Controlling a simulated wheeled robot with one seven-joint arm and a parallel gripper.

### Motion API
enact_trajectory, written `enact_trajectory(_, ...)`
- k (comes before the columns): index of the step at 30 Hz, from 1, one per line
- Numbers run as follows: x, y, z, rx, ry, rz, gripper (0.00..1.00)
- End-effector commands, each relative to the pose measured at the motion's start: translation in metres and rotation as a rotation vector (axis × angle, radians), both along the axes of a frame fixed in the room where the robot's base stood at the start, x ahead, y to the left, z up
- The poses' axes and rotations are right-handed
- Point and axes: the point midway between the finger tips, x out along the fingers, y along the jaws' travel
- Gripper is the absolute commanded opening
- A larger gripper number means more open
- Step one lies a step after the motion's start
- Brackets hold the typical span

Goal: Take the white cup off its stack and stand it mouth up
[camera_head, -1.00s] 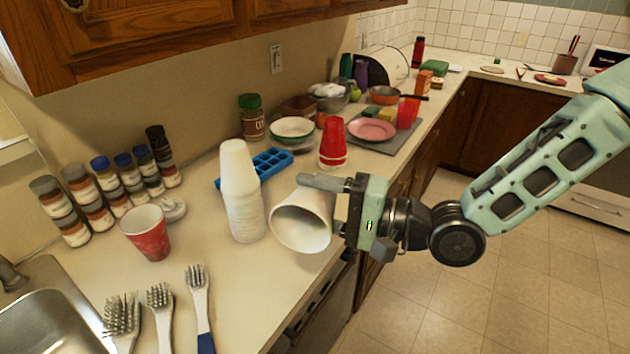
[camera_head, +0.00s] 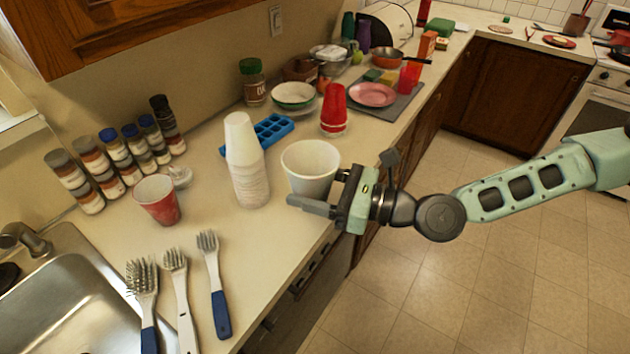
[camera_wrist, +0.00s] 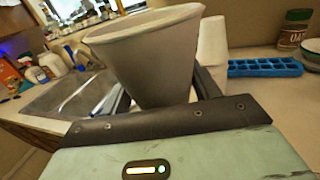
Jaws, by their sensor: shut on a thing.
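The white cup (camera_head: 310,168) is upright with its mouth up, just right of the white cup stack (camera_head: 247,175). My gripper (camera_head: 325,193) comes from the right and is shut on the cup. In the wrist view the cup (camera_wrist: 150,60) stands between both fingers, with its wide mouth at the top. The stack also shows behind it in the wrist view (camera_wrist: 212,48). The stacked cups are mouth down. The cup's base is low near the counter edge; I cannot tell whether it touches the counter.
A red cup (camera_head: 158,200) stands at the left, with several brushes (camera_head: 213,285) in front near the sink (camera_head: 60,305). A blue ice tray (camera_head: 272,130) and red cup stack (camera_head: 333,110) lie behind. Counter (camera_head: 265,235) in front of the stack is clear.

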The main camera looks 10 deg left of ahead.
Motion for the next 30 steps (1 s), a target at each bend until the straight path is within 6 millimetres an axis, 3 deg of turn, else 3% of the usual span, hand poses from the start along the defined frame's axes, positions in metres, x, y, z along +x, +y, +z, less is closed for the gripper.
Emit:
enact_trajectory(3, 0.001, 0.010, -0.017, -0.002, -0.006, 0.003, 0.41)
enact_trajectory(30, 0.017, 0.074, -0.096, -0.003, -0.012, 0.002, 0.41)
